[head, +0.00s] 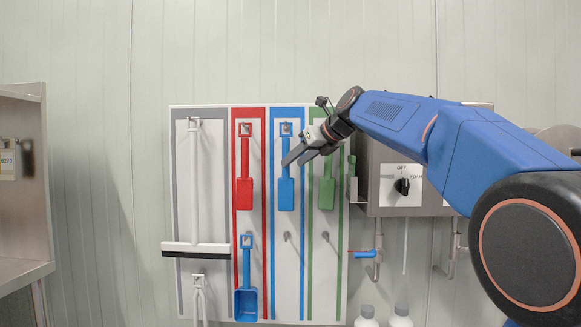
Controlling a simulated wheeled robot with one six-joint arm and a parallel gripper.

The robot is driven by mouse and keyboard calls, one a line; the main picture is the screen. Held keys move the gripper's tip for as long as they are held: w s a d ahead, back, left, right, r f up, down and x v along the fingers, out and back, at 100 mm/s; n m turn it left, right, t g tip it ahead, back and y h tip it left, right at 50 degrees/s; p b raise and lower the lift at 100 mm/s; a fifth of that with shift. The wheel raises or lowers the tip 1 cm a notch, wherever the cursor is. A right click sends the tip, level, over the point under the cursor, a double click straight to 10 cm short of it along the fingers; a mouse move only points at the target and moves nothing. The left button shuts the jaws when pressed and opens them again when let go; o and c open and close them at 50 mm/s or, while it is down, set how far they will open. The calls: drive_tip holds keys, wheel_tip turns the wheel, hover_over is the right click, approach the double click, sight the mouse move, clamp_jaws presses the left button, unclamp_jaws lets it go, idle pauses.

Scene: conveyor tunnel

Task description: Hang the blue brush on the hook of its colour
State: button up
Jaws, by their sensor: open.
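A blue tool with a square loop handle and dark, scoop-like lower end (246,303) hangs on the lower hook of the red-framed column; I cannot tell whether it is the brush. Another blue flat-bladed tool (286,194) hangs at the upper hook (286,127) of the blue-framed column. The lower blue-column hook (287,236) is bare. My gripper (293,161) is open and empty, with its fingers pointing down-left. In the picture its fingertips overlap the upper blue tool's handle; I cannot tell the depth between them.
The board (170,300) also carries a red tool (245,193), a green tool (326,193) partly behind my gripper, and a white squeegee (195,246). The lower green-column hook (325,236) is bare. A steel control box (378,185) and pipes stand right of the board.

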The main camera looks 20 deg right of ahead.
drive_tip(key=v, duration=1.3)
